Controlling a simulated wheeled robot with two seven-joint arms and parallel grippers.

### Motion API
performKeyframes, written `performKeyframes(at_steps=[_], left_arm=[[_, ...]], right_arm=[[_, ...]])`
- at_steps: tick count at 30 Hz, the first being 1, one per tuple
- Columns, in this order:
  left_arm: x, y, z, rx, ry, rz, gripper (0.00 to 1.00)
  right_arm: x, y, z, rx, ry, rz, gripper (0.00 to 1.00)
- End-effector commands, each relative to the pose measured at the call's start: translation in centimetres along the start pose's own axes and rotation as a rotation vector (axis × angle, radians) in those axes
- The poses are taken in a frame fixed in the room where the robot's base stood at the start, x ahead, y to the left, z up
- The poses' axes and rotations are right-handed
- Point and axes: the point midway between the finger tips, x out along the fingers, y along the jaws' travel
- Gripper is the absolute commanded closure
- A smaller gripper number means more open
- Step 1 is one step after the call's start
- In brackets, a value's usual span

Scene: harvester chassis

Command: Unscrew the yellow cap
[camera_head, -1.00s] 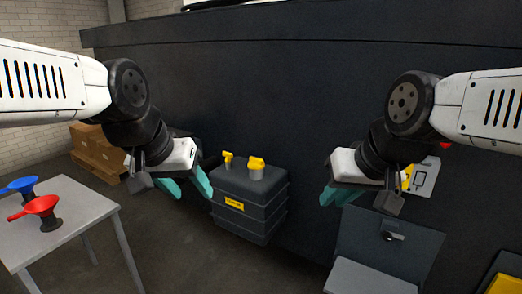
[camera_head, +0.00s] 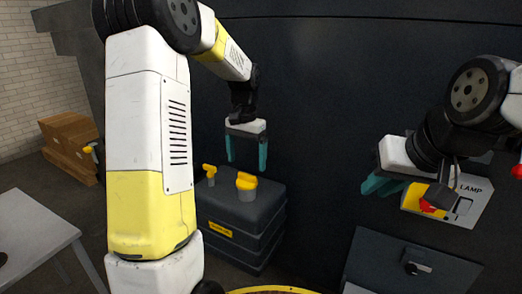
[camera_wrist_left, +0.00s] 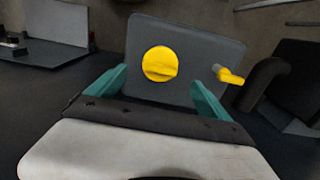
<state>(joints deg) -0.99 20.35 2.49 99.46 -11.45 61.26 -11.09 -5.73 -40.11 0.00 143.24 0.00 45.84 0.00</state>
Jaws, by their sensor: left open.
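The yellow cap (camera_head: 246,182) sits on top of the dark grey tank (camera_head: 250,212), on its neck. In the left wrist view the cap (camera_wrist_left: 160,64) appears from above as a round disc with a raised ridge, ahead of and between the fingers. My left gripper (camera_head: 246,166) is open and empty, pointing down above the cap with a gap between them. Its teal fingers (camera_wrist_left: 158,88) show apart in the left wrist view. My right gripper (camera_head: 376,188) is at the right, away from the tank; its fingers look empty, and their gap is hard to judge.
A smaller yellow fitting (camera_head: 209,171) stands on the tank left of the cap. The dark chassis wall (camera_head: 320,110) rises behind. A panel with a lamp label (camera_head: 465,190) and a grey box (camera_head: 405,262) are at the right. A table (camera_head: 30,235) stands at the left.

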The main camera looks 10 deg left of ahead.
Motion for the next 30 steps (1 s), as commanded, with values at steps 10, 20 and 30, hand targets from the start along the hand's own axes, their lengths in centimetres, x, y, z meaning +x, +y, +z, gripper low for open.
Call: performKeyframes(at_steps=[10,20,30], left_arm=[[5.1,0.1,0.1,-0.001,-0.003,0.001,0.09],[7.3,0.0,0.1,-0.001,0.0,0.0,0.09],[7.3,0.0,0.1,-0.001,0.001,0.0,0.35]], right_arm=[[0.0,0.0,0.0,0.0,0.0,0.0,0.8],[0.0,0.0,0.0,0.0,0.0,0.0,0.8],[0.0,0.0,0.0,0.0,0.0,0.0,0.8]])
